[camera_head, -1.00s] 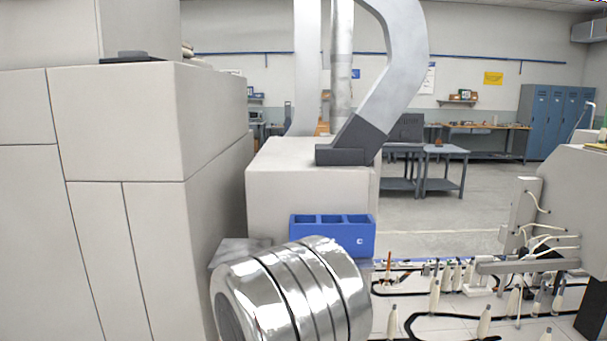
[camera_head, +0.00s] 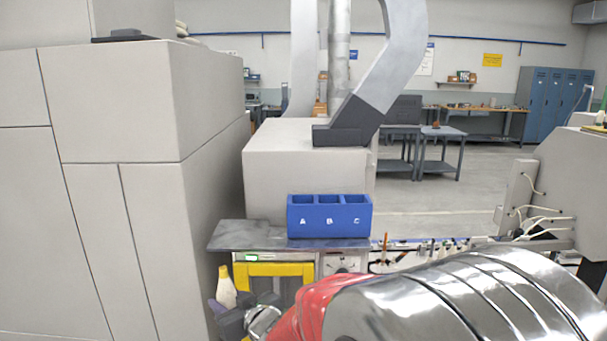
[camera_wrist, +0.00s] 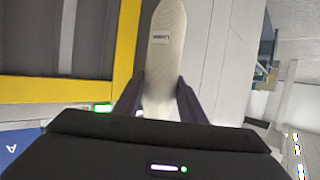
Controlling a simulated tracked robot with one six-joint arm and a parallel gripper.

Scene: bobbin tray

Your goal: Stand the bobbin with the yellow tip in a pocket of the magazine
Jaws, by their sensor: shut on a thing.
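The bobbin (camera_head: 228,292) is cream with a yellow tip and stands nearly upright, leaning slightly, in front of the yellow-framed cabinet. My gripper (camera_head: 229,308) is shut around its lower part. A blue corner marked A (camera_wrist: 12,148) shows in the wrist view.
The grey metal shelf (camera_head: 235,236) has bare room left of the magazine. Below it is a yellow-framed cabinet front (camera_head: 275,269). A tall pale machine (camera_head: 140,110) stands close at left.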

